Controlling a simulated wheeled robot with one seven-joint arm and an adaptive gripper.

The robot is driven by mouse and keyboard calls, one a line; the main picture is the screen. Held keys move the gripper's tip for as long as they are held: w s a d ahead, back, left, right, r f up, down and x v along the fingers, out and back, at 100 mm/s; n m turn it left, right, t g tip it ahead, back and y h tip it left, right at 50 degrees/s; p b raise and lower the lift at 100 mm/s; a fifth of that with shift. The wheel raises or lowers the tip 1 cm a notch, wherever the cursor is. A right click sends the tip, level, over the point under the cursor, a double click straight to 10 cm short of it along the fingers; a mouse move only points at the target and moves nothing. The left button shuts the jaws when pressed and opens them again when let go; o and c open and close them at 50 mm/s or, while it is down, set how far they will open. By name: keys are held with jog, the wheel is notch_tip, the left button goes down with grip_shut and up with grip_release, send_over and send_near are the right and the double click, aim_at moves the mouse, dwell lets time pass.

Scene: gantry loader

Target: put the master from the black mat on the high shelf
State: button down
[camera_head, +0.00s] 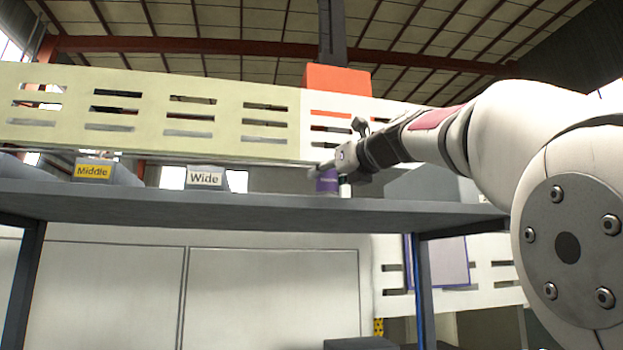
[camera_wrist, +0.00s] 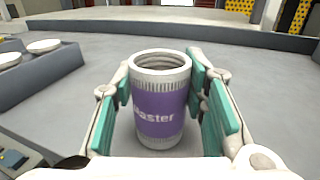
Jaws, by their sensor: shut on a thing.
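The master (camera_wrist: 160,100) is a white cylinder with a purple band lettered "Master", open at the top. It stands upright between the green pads of my gripper (camera_wrist: 165,115) in the wrist view, and my gripper is shut on it. In the head view the purple master (camera_head: 327,181) shows at my gripper (camera_head: 335,172), just over the grey high shelf (camera_head: 250,208). Its base looks on or very near the shelf surface; I cannot tell whether it touches. The black mat is not in view.
Grey bins labelled "Middle" (camera_head: 93,171) and "Wide" (camera_head: 206,177) stand on the shelf to the left. A grey tray with white round pieces (camera_wrist: 35,60) lies left in the wrist view. The shelf around the master looks clear.

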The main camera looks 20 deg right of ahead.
jog(key=c, duration=1)
grip_release()
jog(key=shift+f, duration=0.1)
jog(key=shift+s, duration=0.2)
jog(key=s+d+b, duration=0.1)
jog(key=s+b, duration=0.1)
jog(key=s, duration=0.9)
jog(key=s+a+f+n+g, duration=0.25)
jog(key=a+f+n, duration=0.4)
jog(key=f, duration=0.65)
jog(key=s+a+f+n+g, duration=0.2)
jog(key=a+f+n+g, duration=0.2)
jog(key=f+n, duration=0.8)
jog(key=s+f+n+g, duration=0.2)
jog(key=s+f+n, duration=0.2)
jog(key=f, duration=0.4)
jog(key=s+a+f+n+g+h, duration=0.1)
jog(key=s+f+n, duration=0.3)
jog(key=f, duration=0.5)
jog(key=s+a+f+n+g+h, duration=0.1)
jog(key=s+f+n+g, duration=0.1)
jog(key=s+f+n, duration=0.3)
jog(key=shift+a+f+n+g, duration=0.15)
jog(key=shift+f+n+g, duration=0.05)
jog(key=shift+f+n, duration=0.7)
jog(key=shift+a+f+n+g, duration=0.15)
jog(key=shift+f+n, duration=0.5)
jog(key=shift+f, duration=0.45)
